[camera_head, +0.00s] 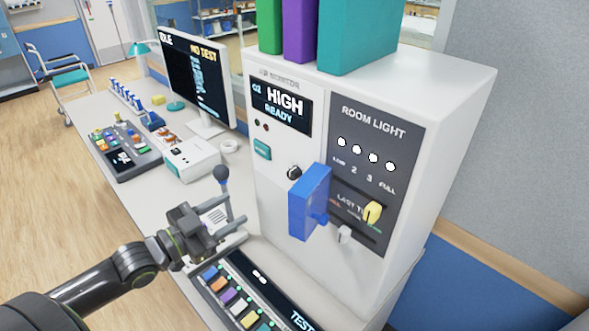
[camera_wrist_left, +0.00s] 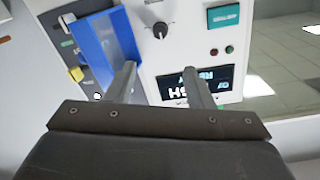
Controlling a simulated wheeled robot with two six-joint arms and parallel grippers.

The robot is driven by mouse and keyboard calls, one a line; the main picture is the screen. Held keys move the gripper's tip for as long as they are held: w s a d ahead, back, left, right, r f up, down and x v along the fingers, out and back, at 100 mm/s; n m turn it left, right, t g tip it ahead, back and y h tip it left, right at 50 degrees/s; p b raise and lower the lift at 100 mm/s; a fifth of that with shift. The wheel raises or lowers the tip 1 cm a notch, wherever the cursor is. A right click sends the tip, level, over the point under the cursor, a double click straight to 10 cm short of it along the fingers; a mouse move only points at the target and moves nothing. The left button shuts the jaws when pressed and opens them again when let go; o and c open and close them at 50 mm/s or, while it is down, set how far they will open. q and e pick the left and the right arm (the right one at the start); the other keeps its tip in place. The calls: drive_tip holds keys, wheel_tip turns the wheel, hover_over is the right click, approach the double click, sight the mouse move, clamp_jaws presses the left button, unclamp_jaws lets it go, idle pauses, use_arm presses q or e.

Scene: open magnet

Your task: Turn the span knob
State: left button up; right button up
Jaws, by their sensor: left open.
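A small black round knob (camera_head: 294,172) with a pale pointer mark sits on the white face of the air monitor cabinet (camera_head: 269,189), below the screen reading HIGH READY. The knob also shows in the left wrist view (camera_wrist_left: 161,29), at the top middle; its label is too small to read. My left gripper (camera_head: 240,229) is open and empty, in front of the cabinet, lower and to the left of the knob. In the left wrist view its two fingers (camera_wrist_left: 161,72) stand apart, with the knob beyond them. The right gripper is out of view.
A blue flap (camera_head: 309,204) sticks out from the cabinet just right of the knob. A teal button (camera_head: 262,149) lies left of it. A lever with a dark ball (camera_head: 221,173) stands beside my gripper. A keyed panel (camera_head: 240,299) lies below.

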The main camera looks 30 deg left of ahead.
use_arm(q)
drive_tip(key=b, duration=0.3)
approach(290, 176)
drive_tip(key=p+x, duration=0.1)
drive_tip(key=x, duration=0.7)
drive_tip(key=shift+r, duration=0.1)
drive_tip(key=shift+w+d, duration=0.2)
drive_tip(key=shift+w, duration=0.3)
drive_tip(key=shift+c, duration=0.4)
drive_tip(key=c, duration=0.9)
